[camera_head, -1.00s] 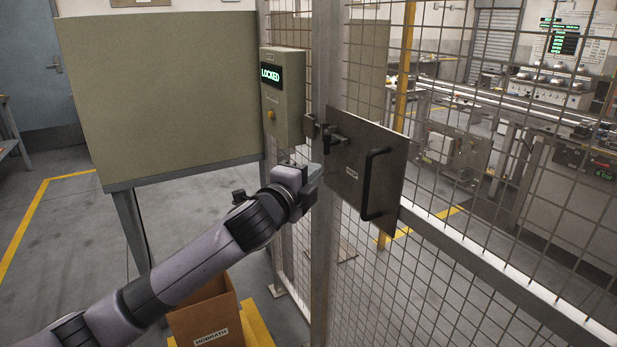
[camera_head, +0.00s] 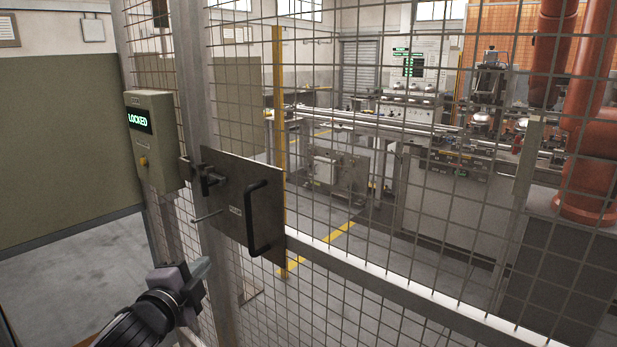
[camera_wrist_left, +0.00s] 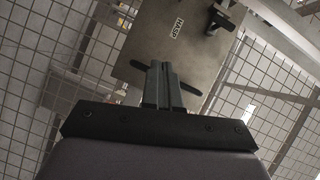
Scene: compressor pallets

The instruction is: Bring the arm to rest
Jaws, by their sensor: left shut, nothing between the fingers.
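My left gripper (camera_head: 203,267) is at the lower left of the head view, below and to the left of the grey hasp plate (camera_head: 232,222) on the mesh fence. It is shut and empty. In the left wrist view its fingers (camera_wrist_left: 161,72) are together, with the plate marked HASP (camera_wrist_left: 160,42) beyond them. Part of a dark handle shows behind the fingers there. Most of my left arm is below the head picture. My right gripper is out of view.
The wire mesh fence (camera_head: 400,235) and its metal post (camera_head: 195,120) stand close by my gripper. A box reading LOCKED (camera_head: 152,140) is left of the post. The plate carries a black handle (camera_head: 262,215).

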